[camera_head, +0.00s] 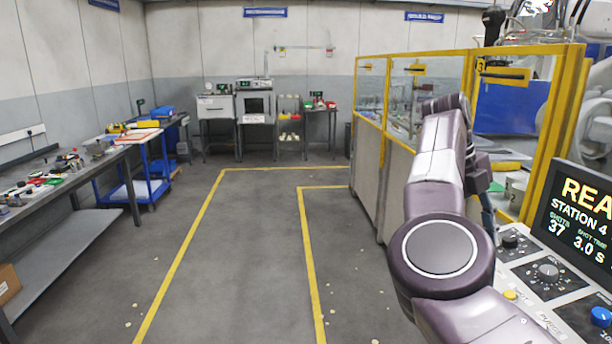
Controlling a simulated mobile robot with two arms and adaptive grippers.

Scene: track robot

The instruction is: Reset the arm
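My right arm (440,180) comes in from the bottom right, purple-grey, and rises bent in front of the yellow-framed guard. Its far end folds to the right and down. A dark wrist part (478,170) and a slender grey part (487,208) below it show beside the arm, close to the control panel. The gripper there is small and partly hidden by the arm, so its fingers cannot be made out. I see nothing held. My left arm and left gripper are not in view.
A control panel (545,272) with knobs and a screen (582,218) reading "STATION 4" stands close on the right. The yellow-framed guard (410,55) encloses a machine. A cluttered workbench (75,178) and blue cart (148,165) line the left. Grey floor (240,255) with yellow lines is open.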

